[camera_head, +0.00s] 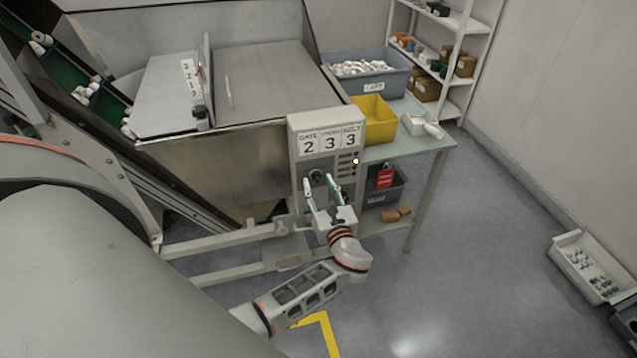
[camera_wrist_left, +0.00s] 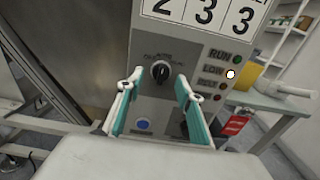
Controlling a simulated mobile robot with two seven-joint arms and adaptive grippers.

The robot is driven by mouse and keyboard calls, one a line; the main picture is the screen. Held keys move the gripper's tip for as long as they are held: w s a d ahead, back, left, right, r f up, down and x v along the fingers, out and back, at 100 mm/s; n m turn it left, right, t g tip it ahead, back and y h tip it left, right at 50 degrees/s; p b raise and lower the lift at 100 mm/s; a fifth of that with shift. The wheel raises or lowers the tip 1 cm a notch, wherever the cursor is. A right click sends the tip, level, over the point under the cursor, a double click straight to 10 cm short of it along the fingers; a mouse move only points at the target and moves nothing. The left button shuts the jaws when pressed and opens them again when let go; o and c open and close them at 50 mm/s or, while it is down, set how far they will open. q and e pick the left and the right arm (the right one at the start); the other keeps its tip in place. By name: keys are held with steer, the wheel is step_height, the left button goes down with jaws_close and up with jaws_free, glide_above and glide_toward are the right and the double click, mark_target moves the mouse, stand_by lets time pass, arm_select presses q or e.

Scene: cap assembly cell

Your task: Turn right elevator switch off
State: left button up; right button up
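The switch (camera_wrist_left: 161,71) is a black rotary knob on a grey control panel (camera_wrist_left: 205,40); the small labels around it are blurred. It also shows in the head view (camera_head: 316,175), below the number plate. The knob's pointer appears roughly upright. My left gripper (camera_head: 320,186) is open in front of the panel. In the left wrist view its two green-padded fingers (camera_wrist_left: 158,88) stand either side of the knob, with clear gaps; I cannot tell how deep the tips reach. My right gripper is not in view.
The panel carries a number plate (camera_head: 328,139), indicator lights (camera_wrist_left: 221,85) with a white dot beside them, and a blue button (camera_wrist_left: 144,124). A red tag (camera_head: 385,177) hangs to the right. A side table (camera_head: 430,146) holds a yellow bin (camera_head: 377,121).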

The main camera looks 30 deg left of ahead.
arm_select(q)
steer(key=shift+w+a, duration=0.35)
steer(key=shift+a, duration=0.05)
jaws_close()
